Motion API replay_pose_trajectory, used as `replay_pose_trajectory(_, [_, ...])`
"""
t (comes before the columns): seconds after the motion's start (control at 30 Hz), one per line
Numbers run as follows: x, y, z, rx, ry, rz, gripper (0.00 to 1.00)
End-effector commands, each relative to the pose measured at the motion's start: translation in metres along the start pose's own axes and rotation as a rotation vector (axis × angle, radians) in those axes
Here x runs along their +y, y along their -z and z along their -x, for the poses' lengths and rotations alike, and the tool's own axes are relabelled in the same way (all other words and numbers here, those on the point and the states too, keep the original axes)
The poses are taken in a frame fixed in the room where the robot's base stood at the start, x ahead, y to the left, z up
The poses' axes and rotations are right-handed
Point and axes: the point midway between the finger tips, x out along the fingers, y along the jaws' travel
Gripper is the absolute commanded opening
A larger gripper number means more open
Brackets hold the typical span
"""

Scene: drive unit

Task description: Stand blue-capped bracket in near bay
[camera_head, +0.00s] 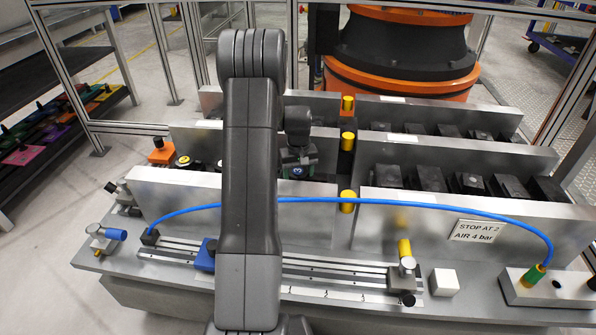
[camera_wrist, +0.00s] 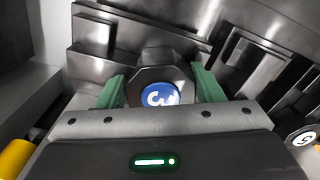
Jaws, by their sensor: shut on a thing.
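The blue-capped bracket is a dark part with a round blue cap that bears white marks; the cap shows in the wrist view (camera_wrist: 160,95). My gripper (camera_wrist: 160,88) is shut on it, with a green finger on each side. In the head view my gripper (camera_head: 298,160) is low behind the left front metal plate (camera_head: 170,190), and the blue cap of the bracket (camera_head: 298,172) just shows there. The bracket's lower part is hidden, so I cannot tell whether it touches the bay floor.
Several dark blocks (camera_head: 430,178) fill the right-hand bay. Yellow-topped posts (camera_head: 348,200) stand between left and right bays. A yellow-capped part (camera_head: 183,161) and an orange block (camera_head: 160,151) are at left. A blue hose (camera_head: 400,202) arches across the front. A white cube (camera_head: 445,282) sits at front right.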

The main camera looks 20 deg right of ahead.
Motion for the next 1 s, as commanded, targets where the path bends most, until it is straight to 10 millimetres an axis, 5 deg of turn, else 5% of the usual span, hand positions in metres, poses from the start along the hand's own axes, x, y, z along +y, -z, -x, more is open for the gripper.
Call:
replay_pose_trajectory(0.13, [0.000,0.001,-0.016,0.003,-0.002,0.001,0.00])
replay_pose_trajectory(0.5, [0.000,0.001,-0.019,0.003,-0.002,0.001,0.00])
replay_pose_trajectory(0.53, [0.000,0.000,-0.021,0.000,0.000,0.000,0.62])
replay_pose_trajectory(0.63, [0.000,0.000,-0.020,0.000,0.000,0.000,0.82])
replay_pose_trajectory(1.0, [0.000,0.000,-0.014,0.001,0.000,0.000,0.82])
